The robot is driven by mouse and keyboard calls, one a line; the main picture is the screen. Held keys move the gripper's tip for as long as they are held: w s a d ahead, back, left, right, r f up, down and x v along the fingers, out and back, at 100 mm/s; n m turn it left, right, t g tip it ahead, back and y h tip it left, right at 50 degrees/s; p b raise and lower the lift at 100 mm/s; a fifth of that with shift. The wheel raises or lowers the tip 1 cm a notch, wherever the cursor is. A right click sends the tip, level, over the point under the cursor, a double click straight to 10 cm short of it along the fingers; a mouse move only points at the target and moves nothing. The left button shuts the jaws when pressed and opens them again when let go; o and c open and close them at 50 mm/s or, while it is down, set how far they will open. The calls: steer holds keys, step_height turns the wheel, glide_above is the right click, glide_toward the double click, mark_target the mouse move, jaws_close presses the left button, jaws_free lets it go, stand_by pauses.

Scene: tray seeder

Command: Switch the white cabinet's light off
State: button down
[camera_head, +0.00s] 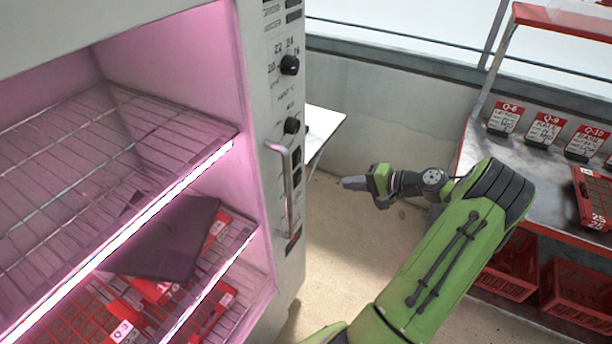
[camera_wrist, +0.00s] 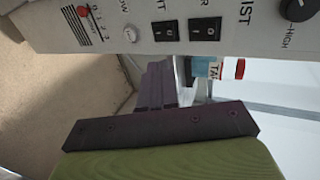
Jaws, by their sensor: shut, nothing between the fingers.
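The white cabinet (camera_head: 275,215) stands at the left of the head view. Its inside glows pink, with bright light strips (camera_head: 150,215) along the shelf edges. Its front panel has black knobs (camera_head: 290,65) and small black switches (camera_head: 296,174) beside a metal handle (camera_head: 285,185). In the wrist view two black rocker switches (camera_wrist: 205,30) (camera_wrist: 167,36) sit side by side, with a pale round button (camera_wrist: 130,35) to their left; their labels are partly cut off. My gripper (camera_head: 347,183) is shut and empty, pointing at the panel from the right, apart from it. Its fingers (camera_wrist: 158,72) point toward the switches in the wrist view.
Wire shelves (camera_head: 90,150) in the cabinet hold a dark sheet (camera_head: 165,238) and red trays. A white surface (camera_head: 322,125) stands behind the panel. A bench (camera_head: 540,180) with red-labelled signs and red crates (camera_head: 510,268) below is at right. Floor between is clear.

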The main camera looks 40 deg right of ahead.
steer(key=b, duration=0.2)
glide_toward(299, 176)
step_height(299, 176, down, 4)
steer(key=w, duration=0.2)
steer(key=w+a, duration=0.1)
steer(key=w, duration=0.1)
steer(key=shift+w+a+r+b, duration=0.25)
steer(key=shift+w+r+b, duration=0.05)
steer(key=shift+w+b, duration=0.1)
steer(key=shift+w+a+r, duration=0.1)
steer(key=shift+w+a, duration=0.05)
steer(key=shift+w, duration=0.2)
steer(key=shift+r, duration=0.1)
